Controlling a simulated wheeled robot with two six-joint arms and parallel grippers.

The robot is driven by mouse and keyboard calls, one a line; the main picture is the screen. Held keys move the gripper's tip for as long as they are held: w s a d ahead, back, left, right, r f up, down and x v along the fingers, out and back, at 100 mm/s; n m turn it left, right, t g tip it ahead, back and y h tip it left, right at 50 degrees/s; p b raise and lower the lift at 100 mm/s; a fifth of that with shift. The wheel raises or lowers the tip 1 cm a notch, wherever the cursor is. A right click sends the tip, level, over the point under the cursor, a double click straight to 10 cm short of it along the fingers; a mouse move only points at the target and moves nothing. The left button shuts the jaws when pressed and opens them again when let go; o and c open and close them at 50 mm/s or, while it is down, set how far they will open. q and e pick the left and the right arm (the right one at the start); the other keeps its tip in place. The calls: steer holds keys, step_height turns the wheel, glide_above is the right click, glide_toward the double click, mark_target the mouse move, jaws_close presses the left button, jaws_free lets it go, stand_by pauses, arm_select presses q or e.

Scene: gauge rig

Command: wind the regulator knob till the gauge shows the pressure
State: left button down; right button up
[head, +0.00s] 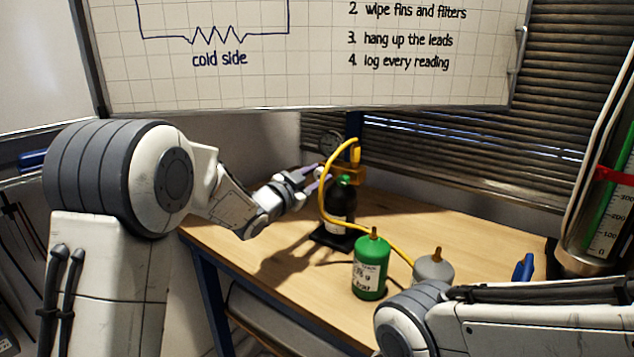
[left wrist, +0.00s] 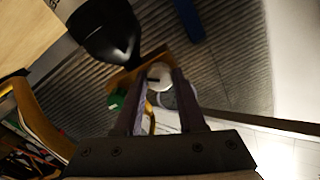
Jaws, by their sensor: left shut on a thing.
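The gauge (head: 331,143) is a small round dial at the back of the bench; its needle and figures are too small to read. The brass-coloured regulator body (head: 352,174) sits beside it above a black bottle (head: 341,206). My left gripper (head: 316,178) reaches in from the left, level with the regulator. In the left wrist view the pale round regulator knob (left wrist: 159,75) with a dark mark lies between the fingertips, and the gripper is shut on it. My right arm enters at lower right; its gripper is out of view.
A yellow hose (head: 323,200) loops in front of the bottle. A green canister (head: 370,266) and a grey canister (head: 433,269) stand near the front of the wooden bench (head: 480,235). A whiteboard (head: 320,75) hangs above.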

stand_by(0.5)
arm_select(q)
steer(key=c, duration=0.5)
jaws_free()
steer(key=v, duration=1)
steer(key=shift+s, duration=0.25)
